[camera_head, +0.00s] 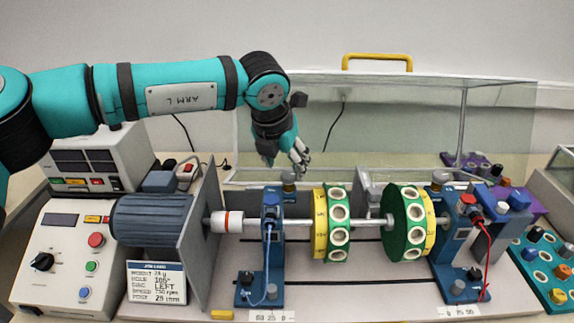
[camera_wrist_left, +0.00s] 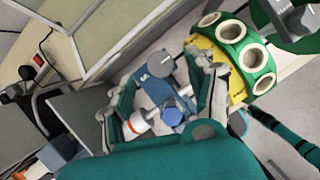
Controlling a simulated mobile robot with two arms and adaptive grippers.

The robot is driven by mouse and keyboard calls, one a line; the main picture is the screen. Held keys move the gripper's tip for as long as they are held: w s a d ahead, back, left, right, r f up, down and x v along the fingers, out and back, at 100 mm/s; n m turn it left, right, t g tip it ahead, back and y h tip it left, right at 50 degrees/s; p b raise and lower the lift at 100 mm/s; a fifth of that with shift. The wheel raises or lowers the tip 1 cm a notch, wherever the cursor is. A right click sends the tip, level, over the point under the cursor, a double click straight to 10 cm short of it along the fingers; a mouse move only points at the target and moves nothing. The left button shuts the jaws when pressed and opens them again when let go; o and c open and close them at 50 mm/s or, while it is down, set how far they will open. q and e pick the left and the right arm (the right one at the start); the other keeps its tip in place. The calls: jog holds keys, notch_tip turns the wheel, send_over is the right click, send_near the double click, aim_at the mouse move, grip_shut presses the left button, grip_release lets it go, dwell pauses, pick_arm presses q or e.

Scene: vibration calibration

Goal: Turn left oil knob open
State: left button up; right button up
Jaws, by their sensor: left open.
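The left blue bearing block (camera_head: 272,238) stands on the rig, with the shaft passing through its top. A small knob (camera_head: 289,177) with a dark top shows at the upper end of this block. My left gripper (camera_head: 288,163) hangs just above and behind it, fingers pointing down and apart. In the left wrist view the block's top (camera_wrist_left: 150,72) lies between the open fingers, with a round grey knob (camera_wrist_left: 152,91) and a blue round cap (camera_wrist_left: 172,116) on it. I see no clear contact. My right gripper is not in view.
A green and yellow disc (camera_head: 338,222) sits on the shaft just right of the block, and a second disc (camera_head: 409,222) farther right. A grey upright plate (camera_head: 208,235) and motor (camera_head: 152,220) stand left. A clear guard (camera_head: 400,125) with a yellow handle (camera_head: 377,57) rises behind.

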aim_at(289, 176)
pick_arm(q)
jog(key=shift+x, duration=1.5)
jog(key=shift+c, duration=0.3)
jog(key=shift+c, duration=1)
jog(key=c, duration=0.9)
